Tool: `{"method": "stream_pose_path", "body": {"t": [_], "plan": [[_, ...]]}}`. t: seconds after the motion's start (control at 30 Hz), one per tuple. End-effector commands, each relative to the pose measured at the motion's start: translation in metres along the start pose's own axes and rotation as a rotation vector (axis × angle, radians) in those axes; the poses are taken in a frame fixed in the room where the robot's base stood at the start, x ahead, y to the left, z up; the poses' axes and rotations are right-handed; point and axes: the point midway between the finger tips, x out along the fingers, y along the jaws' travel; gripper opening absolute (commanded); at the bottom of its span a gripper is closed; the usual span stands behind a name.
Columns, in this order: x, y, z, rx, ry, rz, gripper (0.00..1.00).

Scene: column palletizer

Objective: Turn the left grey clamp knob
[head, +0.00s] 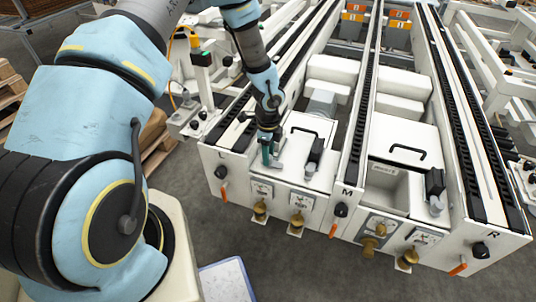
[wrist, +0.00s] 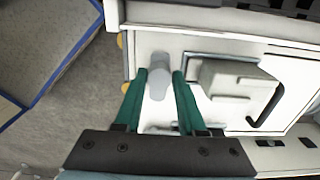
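The left grey clamp knob (wrist: 158,82) is a rounded grey piece near the front edge of the left white unit (wrist: 205,50). My gripper (wrist: 160,76) has green fingers set apart, one on each side of the knob. I cannot tell whether they touch it. In the head view my gripper (head: 269,156) points down over the front left of this unit, and the fingers partly hide the knob there. A light grey block (wrist: 237,80) sits just behind the knob in the wrist view.
A black handle (head: 305,131) stands on the white lid. A black clamp (head: 315,149) is to the right of my gripper. Brass knobs (head: 297,221) and orange levers (head: 333,230) stick out in front. Dark rails (head: 366,100) flank the unit.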

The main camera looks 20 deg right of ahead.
Motion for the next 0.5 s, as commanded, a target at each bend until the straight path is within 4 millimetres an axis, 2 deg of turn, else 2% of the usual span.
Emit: {"method": "stream_pose_path", "body": {"t": [0.03, 0.2, 0.5], "plan": [[-0.0002, -0.0002, -0.0001, 0.000, 0.000, 0.000, 0.46], [0.0001, 0.0003, 0.0005, -0.001, -0.001, 0.001, 0.65], [-0.0022, 0.0004, 0.0010, -0.002, -0.002, 0.001, 0.66]]}}
